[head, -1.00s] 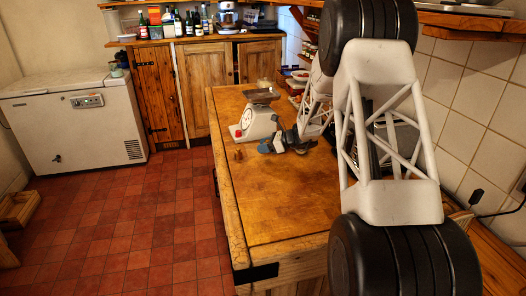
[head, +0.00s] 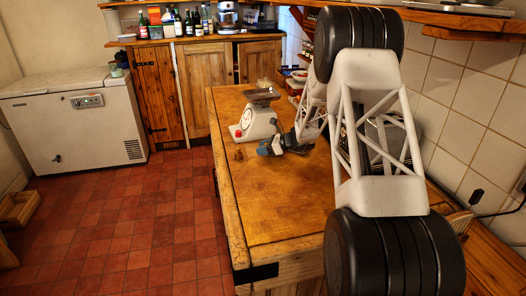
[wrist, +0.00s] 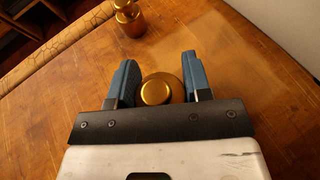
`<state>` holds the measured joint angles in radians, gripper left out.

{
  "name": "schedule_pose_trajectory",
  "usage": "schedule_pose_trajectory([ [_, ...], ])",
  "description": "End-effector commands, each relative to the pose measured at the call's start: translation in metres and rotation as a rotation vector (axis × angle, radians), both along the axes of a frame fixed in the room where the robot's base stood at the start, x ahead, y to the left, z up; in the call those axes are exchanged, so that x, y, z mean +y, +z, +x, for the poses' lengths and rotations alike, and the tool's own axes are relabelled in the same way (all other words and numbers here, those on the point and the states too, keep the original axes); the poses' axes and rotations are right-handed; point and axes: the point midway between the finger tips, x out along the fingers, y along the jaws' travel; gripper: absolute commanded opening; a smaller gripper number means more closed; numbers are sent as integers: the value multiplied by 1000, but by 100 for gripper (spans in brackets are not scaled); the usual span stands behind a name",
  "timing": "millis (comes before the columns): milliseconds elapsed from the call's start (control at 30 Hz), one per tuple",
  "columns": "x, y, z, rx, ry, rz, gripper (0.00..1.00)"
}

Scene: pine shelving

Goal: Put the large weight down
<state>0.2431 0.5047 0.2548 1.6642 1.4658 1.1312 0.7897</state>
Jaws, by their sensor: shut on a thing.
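The large weight (wrist: 156,91) is brass, with a round knob on top. In the wrist view it sits between the two blue fingers of my gripper (wrist: 160,80), which is shut on it. A second brass weight (wrist: 129,18) stands on the worktop ahead of the fingers, apart from them. In the head view my gripper (head: 266,148) is low over the wooden worktop (head: 275,205), in front of the scale. The second weight (head: 238,155) shows small to its left. The held weight is hidden there, and I cannot tell whether it touches the wood.
A white kitchen scale (head: 257,122) with a metal pan stands just behind my gripper. The worktop's left edge (head: 222,185) is near the second weight. The front part of the worktop is clear. A tiled wall (head: 470,110) and shelf bound the right side.

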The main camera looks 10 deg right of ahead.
Motion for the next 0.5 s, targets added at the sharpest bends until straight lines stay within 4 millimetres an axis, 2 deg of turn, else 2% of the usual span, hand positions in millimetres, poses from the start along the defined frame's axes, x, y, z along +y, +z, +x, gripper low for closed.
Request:
schedule_pose_trajectory([
  [167, 0, -10, 0, -2, 1, -1, 0],
  [500, 0, -11, 0, -2, 1, 0, 0],
])
